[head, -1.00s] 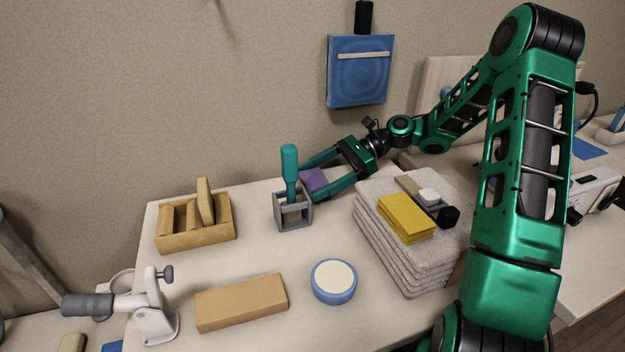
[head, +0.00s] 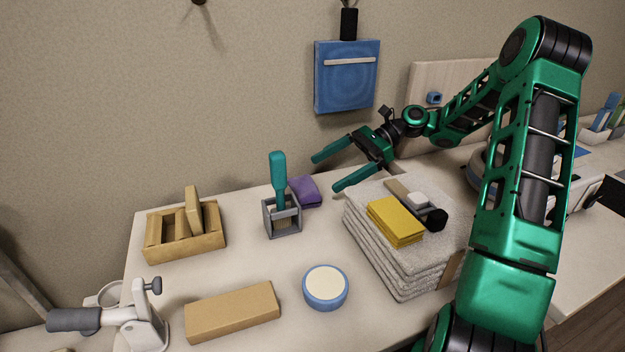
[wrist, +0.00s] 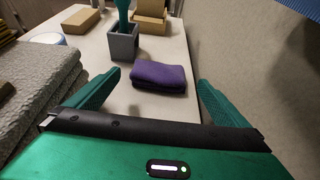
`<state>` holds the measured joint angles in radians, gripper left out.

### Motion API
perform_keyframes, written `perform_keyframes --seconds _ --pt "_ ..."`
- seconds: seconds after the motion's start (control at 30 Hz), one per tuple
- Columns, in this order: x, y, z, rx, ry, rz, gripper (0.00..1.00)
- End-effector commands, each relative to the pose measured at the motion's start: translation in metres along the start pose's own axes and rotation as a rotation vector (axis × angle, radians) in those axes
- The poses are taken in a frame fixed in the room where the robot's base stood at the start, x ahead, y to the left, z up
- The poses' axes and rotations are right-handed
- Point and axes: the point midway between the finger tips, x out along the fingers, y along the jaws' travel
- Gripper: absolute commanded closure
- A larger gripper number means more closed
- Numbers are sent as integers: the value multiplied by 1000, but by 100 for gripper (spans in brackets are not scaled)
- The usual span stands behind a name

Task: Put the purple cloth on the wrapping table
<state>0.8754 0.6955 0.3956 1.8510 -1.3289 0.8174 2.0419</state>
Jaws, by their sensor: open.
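The folded purple cloth (head: 305,191) lies flat on the cream table (head: 245,262), just right of and behind a grey holder. In the wrist view the purple cloth (wrist: 159,77) lies ahead of the fingertips, roughly between them and apart from both. My gripper (head: 323,173) is open and empty, raised above the back of the table, up and to the right of the cloth. It also shows in the wrist view (wrist: 158,85) with its fingers wide apart. I cannot tell from the frames whether this table is the wrapping table.
The grey holder (head: 270,220) with a teal-handled tool stands close left of the cloth. A stack of grey towels (head: 362,235) with a yellow cloth (head: 396,220) is at right. A wooden box (head: 160,245), a tan block (head: 232,312) and a blue round tin (head: 326,288) sit around the table.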

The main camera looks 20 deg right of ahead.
Motion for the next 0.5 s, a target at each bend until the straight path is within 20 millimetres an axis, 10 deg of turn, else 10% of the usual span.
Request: perform_keyframes --seconds 0.5 --pt "-38 0 0 0 1 1 0"
